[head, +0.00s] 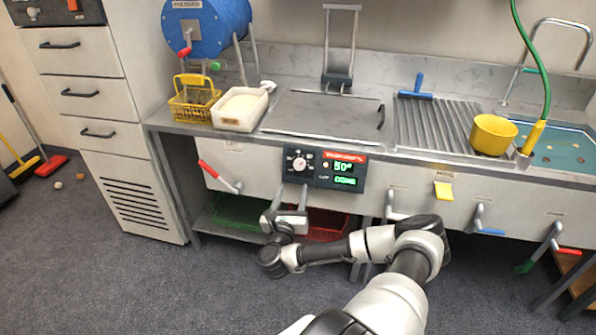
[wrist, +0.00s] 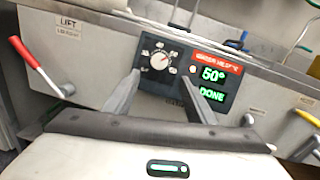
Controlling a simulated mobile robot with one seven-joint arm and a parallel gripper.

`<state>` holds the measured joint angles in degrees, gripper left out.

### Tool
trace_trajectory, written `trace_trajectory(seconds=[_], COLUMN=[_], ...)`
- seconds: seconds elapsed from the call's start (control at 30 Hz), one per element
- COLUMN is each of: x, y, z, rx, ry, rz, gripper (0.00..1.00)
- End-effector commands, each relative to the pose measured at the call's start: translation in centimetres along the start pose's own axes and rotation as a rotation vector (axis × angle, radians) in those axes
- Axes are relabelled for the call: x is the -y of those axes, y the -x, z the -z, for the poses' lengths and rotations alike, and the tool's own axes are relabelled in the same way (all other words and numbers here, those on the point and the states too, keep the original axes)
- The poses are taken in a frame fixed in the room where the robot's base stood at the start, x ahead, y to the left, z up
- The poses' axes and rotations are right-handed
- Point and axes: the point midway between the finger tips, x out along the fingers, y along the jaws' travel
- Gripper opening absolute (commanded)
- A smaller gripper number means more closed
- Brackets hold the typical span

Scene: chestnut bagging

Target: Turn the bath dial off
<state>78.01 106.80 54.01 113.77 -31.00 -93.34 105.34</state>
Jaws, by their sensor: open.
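The bath dial (head: 299,163) is a round pale knob on a dark control panel (head: 322,180) on the front of the steel counter. The panel's green display (head: 345,167) reads 50° and DONE. In the wrist view the dial (wrist: 159,58) shows between and beyond my fingers, with markings around it. My gripper (head: 291,194) is open and empty, just below and in front of the panel. Its two fingers reach up toward the dial and also show in the wrist view (wrist: 160,92). I see no contact with the dial.
A red-handled lever (head: 220,177) is left of the panel, and several other levers are to the right. A lidded bath (head: 325,114), yellow basket (head: 194,98) and white tub (head: 240,108) are on the counter above. Green and red crates sit on the shelf below.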

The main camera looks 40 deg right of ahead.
Motion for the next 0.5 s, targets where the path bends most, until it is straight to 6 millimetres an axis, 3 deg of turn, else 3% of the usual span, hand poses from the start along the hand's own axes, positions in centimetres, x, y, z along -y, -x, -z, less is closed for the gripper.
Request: trace_trajectory(seconds=[0.3,0.5], x=[-0.1,-0.1], y=[-7.1,-10.3], z=[0.1,0.1], rx=[0.002,0.000], ry=[0.003,0.002], rz=[0.000,-0.001], gripper=[0.51,0.51])
